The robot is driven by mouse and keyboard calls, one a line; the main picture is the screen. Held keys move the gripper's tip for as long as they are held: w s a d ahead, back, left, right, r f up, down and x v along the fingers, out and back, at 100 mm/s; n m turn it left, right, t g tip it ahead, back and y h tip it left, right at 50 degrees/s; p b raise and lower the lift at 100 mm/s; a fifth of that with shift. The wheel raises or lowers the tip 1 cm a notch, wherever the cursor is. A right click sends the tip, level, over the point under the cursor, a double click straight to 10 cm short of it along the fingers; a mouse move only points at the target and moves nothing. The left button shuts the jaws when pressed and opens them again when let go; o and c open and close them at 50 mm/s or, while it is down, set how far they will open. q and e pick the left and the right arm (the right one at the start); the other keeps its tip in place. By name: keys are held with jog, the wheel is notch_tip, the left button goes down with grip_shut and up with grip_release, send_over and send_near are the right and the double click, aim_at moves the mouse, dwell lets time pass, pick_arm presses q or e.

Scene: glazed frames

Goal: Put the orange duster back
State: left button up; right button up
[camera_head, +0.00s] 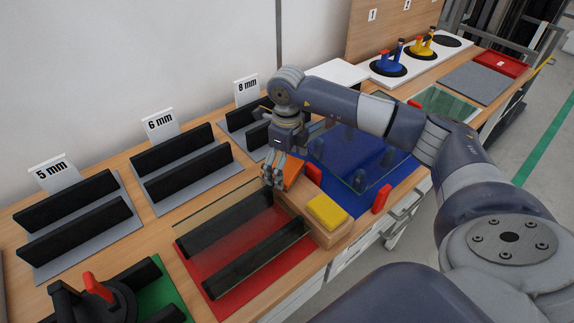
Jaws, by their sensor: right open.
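The orange duster (292,174) lies at the far end of a wooden holder (328,240), partly hidden by my right gripper. A yellow duster (327,211) lies at the near end of the same holder. My right gripper (272,176) points down, open, at the left side of the orange duster. I cannot tell whether its fingers touch the duster. My left gripper is out of view.
A glass pane over a red mat (228,283) with black rails lies to the left. Blue mat with glass (343,190) and red clamps (381,198) stand to the right. Racks marked 5 mm (50,172), 6 mm and 8 mm line the back. Suction lifters (389,64) stand far back.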

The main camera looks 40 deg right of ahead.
aim_at(287, 168)
jog(key=shift+r, duration=0.1)
jog(key=shift+r, duration=0.2)
notch_tip(287, 168, up, 12)
jog(key=b, duration=0.3)
